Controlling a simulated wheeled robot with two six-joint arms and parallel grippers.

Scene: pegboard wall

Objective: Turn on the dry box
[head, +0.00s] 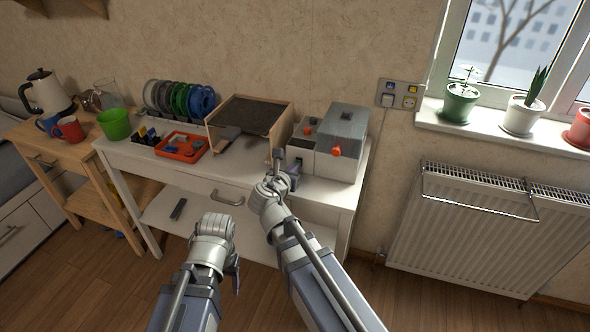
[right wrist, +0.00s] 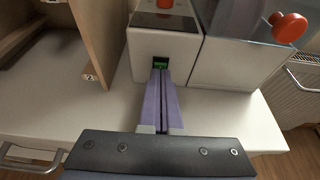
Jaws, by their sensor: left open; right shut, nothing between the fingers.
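The dry box (head: 340,140) stands at the right end of the white table, a grey and white box with an orange knob on its front. Its narrower white control part (right wrist: 163,45) is on the left side, with a small green-lit switch (right wrist: 160,63) low on the front face. My right gripper (head: 291,172) is shut and empty. In the right wrist view its purple fingertips (right wrist: 160,72) are right at the switch; whether they touch it I cannot tell. My left gripper (head: 234,275) hangs low in front of the table, away from the dry box; its fingers are hard to see.
An open wooden box (head: 250,115) stands just left of the dry box. An orange tray (head: 181,147), filament spools (head: 180,101) and a green cup (head: 115,124) are further left. A radiator (head: 480,230) is on the right. The table front near the dry box is clear.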

